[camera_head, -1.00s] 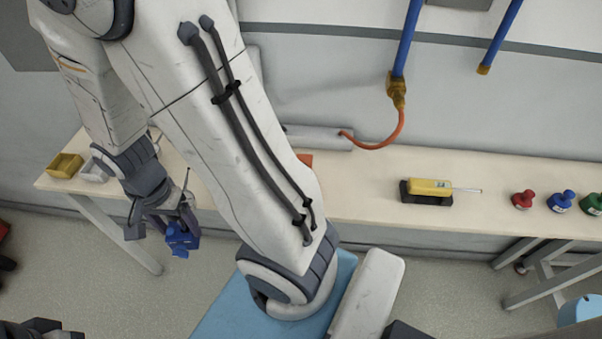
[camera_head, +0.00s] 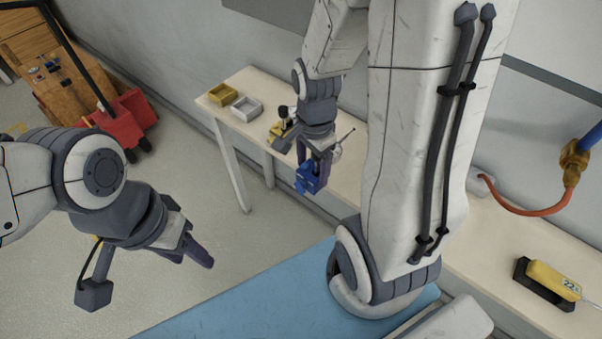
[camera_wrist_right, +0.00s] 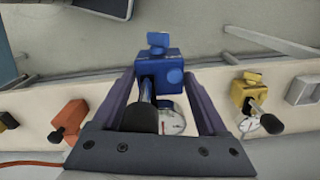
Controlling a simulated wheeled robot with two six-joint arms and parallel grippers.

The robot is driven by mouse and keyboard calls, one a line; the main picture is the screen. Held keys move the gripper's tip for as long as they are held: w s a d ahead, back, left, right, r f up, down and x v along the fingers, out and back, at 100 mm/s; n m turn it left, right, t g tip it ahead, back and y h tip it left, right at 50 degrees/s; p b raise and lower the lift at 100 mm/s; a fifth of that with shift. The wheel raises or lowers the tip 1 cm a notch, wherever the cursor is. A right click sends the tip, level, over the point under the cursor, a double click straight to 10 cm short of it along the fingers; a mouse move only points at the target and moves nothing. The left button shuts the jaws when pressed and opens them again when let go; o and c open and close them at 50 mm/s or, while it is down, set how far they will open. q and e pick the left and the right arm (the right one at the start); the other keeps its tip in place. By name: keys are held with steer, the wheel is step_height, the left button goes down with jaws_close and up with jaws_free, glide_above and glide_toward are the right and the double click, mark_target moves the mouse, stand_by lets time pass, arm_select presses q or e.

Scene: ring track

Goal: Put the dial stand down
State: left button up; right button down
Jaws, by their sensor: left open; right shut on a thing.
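The blue dial stand (camera_head: 312,178) is in my right gripper (camera_head: 318,158). In the right wrist view the fingers are shut on its blue block (camera_wrist_right: 158,72), with a black knob (camera_wrist_right: 140,118) and a white round dial (camera_wrist_right: 173,120) between them. The stand appears in the air near the table's front edge; its height is unclear. A similar yellow stand (camera_wrist_right: 246,92) with a dial is on the table, and an orange one (camera_wrist_right: 68,118) stands to the other side. My left gripper (camera_head: 195,250) is open and empty above the floor, well away from the table.
The pale table (camera_head: 232,110) runs along the wall. A yellow tray (camera_head: 222,94) and a grey tray (camera_head: 246,108) sit at its far end. A yellow meter (camera_head: 555,280) lies in a black cradle. A red cart (camera_head: 125,120) stands at the left. Table between the stands looks clear.

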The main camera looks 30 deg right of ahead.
steer(key=w+d+p, duration=0.2)
steer(key=w+d, duration=0.3)
steer(key=d, duration=0.8)
steer(key=shift+w+a+f, duration=0.1)
steer(key=shift+f, duration=1.5)
steer(key=shift+a+f, duration=0.1)
steer(key=shift+f, duration=1.5)
steer(key=shift+w+d+f+p, duration=0.1)
steer(key=shift+d+f+p, duration=0.05)
steer(key=shift+p, duration=0.3)
steer(key=shift+f, duration=0.15)
steer(key=shift+f, duration=0.1)
